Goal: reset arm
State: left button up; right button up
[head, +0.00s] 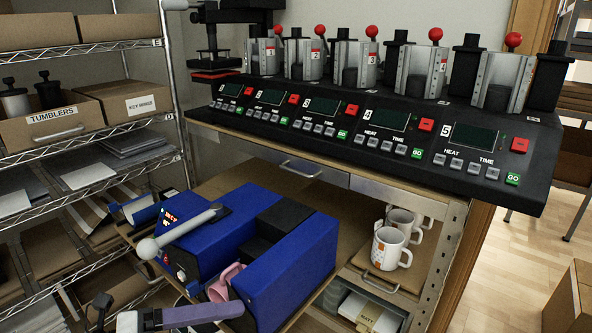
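A blue heat press (210,240) sits on the wooden cabinet top, with a dark slot between its blue blocks. A pale grey lever arm (188,230) with a white ball end (148,248) slants across its left part. A pink mug (226,280) is in the front of the press, partly hidden; I cannot tell whether it is clamped. A greyish purple bar (195,315) with a pale end lies low in front of the mug; I cannot tell what it belongs to. Neither of my grippers can be made out.
A black bank of mug presses (370,120) with red-knobbed levers stands behind. White mugs (390,248) stand on a lower board at the right. Wire shelves with boxes (45,128) fill the left. Open wooden floor (510,245) shows at the right.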

pick_arm(q)
jog(key=s+a+f+n+t+y, duration=0.2)
jog(key=a+f+n+y, duration=0.3)
jog(key=a+f+n, duration=0.4)
jog(key=s+a+f+n+t+y, duration=0.1)
jog(key=a+f+n+t+y, duration=0.3)
jog(key=a+f+n, duration=0.45)
jog(key=s+a+f+n+g+y, duration=0.45)
jog(key=s+a+f, duration=0.3)
jog(key=s, duration=0.25)
jog(key=s+d+f+n+h, duration=0.1)
jog(key=d+n, duration=0.7)
jog(key=d, duration=1.3)
jog(key=shift+s+d+f+t+h, duration=0.2)
jog(key=shift+f+t+h, duration=0.15)
jog(key=shift+f+h, duration=0.15)
pick_arm(e)
jog(key=shift+s+d+f, duration=0.15)
jog(key=shift+d+f, duration=0.15)
jog(key=shift+f, duration=0.2)
jog(key=shift+s+d+f, duration=0.15)
jog(key=shift+d+f, duration=0.1)
jog(key=shift+f, duration=0.25)
pick_arm(q)
jog(key=shift+c, duration=0.5)
